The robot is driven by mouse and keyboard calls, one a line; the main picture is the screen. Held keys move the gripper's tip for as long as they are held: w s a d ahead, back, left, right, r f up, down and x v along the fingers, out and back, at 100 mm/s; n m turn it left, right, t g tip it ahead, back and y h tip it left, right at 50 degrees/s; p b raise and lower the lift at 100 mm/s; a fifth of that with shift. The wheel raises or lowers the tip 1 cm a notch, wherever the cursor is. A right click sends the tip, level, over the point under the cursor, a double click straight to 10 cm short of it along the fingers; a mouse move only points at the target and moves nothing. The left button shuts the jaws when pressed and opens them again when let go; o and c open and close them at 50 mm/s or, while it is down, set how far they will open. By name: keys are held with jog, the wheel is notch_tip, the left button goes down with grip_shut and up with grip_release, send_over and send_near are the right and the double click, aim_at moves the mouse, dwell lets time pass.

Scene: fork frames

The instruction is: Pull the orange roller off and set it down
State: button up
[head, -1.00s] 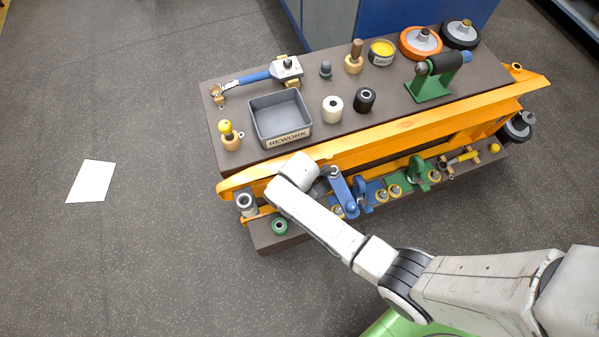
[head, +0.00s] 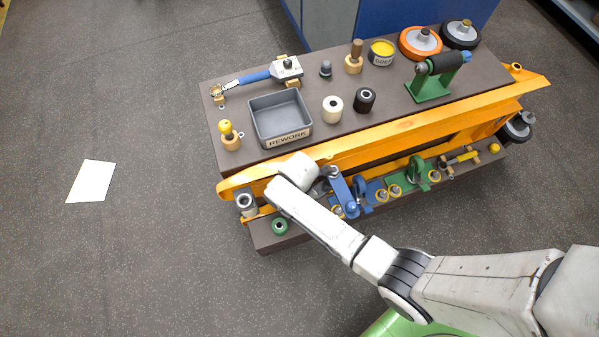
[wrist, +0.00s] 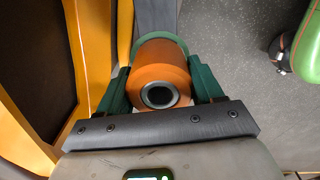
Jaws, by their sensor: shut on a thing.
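The orange roller (wrist: 162,66) sits between the two green fingers of my gripper (wrist: 160,82) in the wrist view. The fingers are shut on its sides, and its hollow, grey-lined end faces the camera. A green rim (wrist: 156,38) shows just beyond its far end, with a dark grey surface behind. I cannot tell whether the roller is still seated on anything. In the head view my arm hides the roller and the fingers, at the front of the orange beam (head: 390,137).
The bench top holds a grey REWORK tray (head: 281,118), a white roller (head: 332,109), a black roller (head: 364,100) and a green stand (head: 430,88). Blue and green brackets stand along the lower ledge. A white sheet (head: 90,181) lies on open floor.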

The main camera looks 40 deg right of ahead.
jog(key=shift+r, duration=0.15)
jog(key=shift+r+p, duration=0.35)
jog(key=shift+p, duration=0.15)
jog(key=shift+r+p, duration=2.7)
jog(key=shift+p, duration=0.15)
notch_tip(320, 180, up, 4)
jog(key=p, duration=0.4)
jog(key=shift+f, duration=0.1)
